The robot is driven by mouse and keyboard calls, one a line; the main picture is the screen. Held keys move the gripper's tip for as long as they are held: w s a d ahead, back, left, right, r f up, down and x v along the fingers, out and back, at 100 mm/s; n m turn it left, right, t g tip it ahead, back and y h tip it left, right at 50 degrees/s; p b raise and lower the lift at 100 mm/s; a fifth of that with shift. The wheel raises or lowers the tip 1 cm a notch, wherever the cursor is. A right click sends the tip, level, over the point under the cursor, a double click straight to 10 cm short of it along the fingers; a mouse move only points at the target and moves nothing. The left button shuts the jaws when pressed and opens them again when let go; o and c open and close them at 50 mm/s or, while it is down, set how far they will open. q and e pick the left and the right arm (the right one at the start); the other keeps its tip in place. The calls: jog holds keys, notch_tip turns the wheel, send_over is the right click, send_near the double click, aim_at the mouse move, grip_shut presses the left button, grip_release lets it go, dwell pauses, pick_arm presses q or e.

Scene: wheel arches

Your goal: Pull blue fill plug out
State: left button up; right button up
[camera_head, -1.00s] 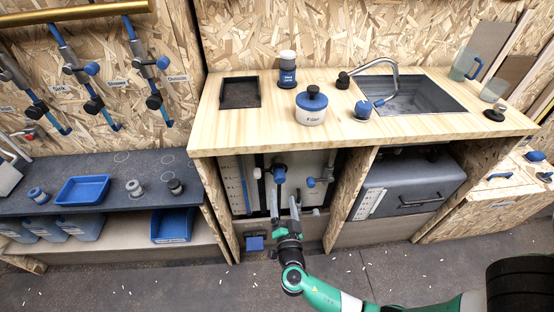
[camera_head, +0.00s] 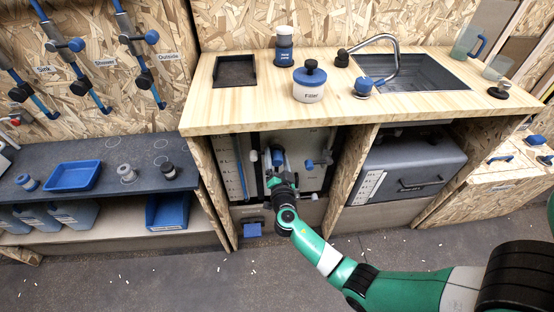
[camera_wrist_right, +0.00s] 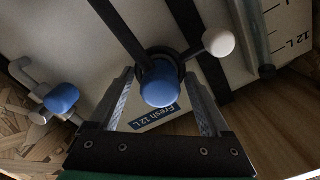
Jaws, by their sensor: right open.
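The blue fill plug (camera_head: 277,155) sits on the front of the fresh water tank (camera_head: 312,145) under the counter. In the right wrist view the blue plug (camera_wrist_right: 160,86) sits in a dark round collar, between my two fingers. My right gripper (camera_head: 278,168) is at the plug with its fingers open. In the wrist view the right gripper (camera_wrist_right: 160,82) has a finger on each side of the plug, with gaps visible. The plug partly hides the tank's "Fresh 12 L" label (camera_wrist_right: 165,117). My left gripper is not in view.
A blue-handled tap (camera_wrist_right: 62,98) is beside the plug, and a white ball knob (camera_wrist_right: 219,43) is on the other side. The counter (camera_head: 230,112) overhangs the tank bay. A wooden divider (camera_head: 352,175) stands right of it. A blue pedal-like block (camera_head: 252,230) is below.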

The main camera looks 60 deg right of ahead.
grip_shut()
dwell(0.4)
jog(key=shift+a, duration=0.1)
